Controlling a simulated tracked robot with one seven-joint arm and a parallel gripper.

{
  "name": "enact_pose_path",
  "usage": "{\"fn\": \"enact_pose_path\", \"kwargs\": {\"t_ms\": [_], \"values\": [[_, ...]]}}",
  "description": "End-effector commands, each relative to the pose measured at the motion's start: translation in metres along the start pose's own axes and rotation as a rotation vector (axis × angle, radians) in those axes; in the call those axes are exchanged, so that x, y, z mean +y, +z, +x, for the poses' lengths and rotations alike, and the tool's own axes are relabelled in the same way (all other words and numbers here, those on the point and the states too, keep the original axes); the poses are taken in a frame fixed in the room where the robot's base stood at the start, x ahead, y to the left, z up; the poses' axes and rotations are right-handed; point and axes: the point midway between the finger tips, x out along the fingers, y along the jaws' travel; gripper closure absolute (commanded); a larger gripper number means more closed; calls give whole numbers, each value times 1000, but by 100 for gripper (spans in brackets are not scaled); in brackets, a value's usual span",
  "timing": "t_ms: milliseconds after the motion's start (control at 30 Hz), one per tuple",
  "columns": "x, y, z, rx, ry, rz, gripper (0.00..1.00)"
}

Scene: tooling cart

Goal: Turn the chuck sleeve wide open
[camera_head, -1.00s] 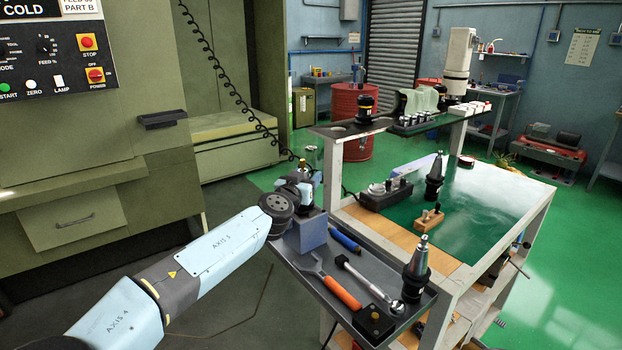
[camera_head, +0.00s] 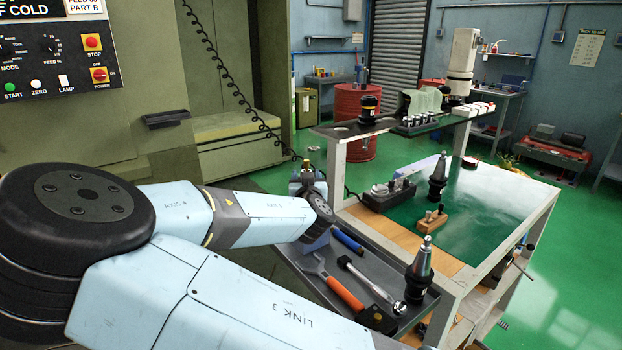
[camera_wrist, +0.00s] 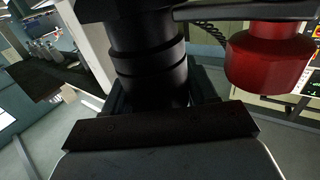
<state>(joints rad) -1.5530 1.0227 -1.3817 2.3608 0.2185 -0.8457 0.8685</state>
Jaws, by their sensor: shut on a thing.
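The chuck shows as a black ribbed cylinder (camera_wrist: 150,65) in the upper middle of the wrist view. In the head view a small brass-coloured tip (camera_head: 308,165) stands up at the far left end of the tray. My gripper (camera_head: 307,185) is at this spot, shut on the chuck sleeve and mostly hidden behind my own wrist. The jaw contact and how far the sleeve is turned cannot be made out.
A grey tray (camera_head: 375,270) holds an orange-handled wrench (camera_head: 338,288), a ratchet (camera_head: 370,278) and an upright tool holder (camera_head: 419,270). The cart's green mat (camera_head: 470,235) is largely clear. A red knob-like part (camera_wrist: 268,55) is close on the right of the wrist view.

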Motion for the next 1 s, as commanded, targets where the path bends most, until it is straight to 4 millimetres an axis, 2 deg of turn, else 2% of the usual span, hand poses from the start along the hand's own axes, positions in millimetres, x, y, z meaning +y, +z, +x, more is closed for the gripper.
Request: {"fn": "enact_pose_path", "kwargs": {"t_ms": [1000], "values": [[-2, -2, 0, 5, -354, 5, 74]]}}
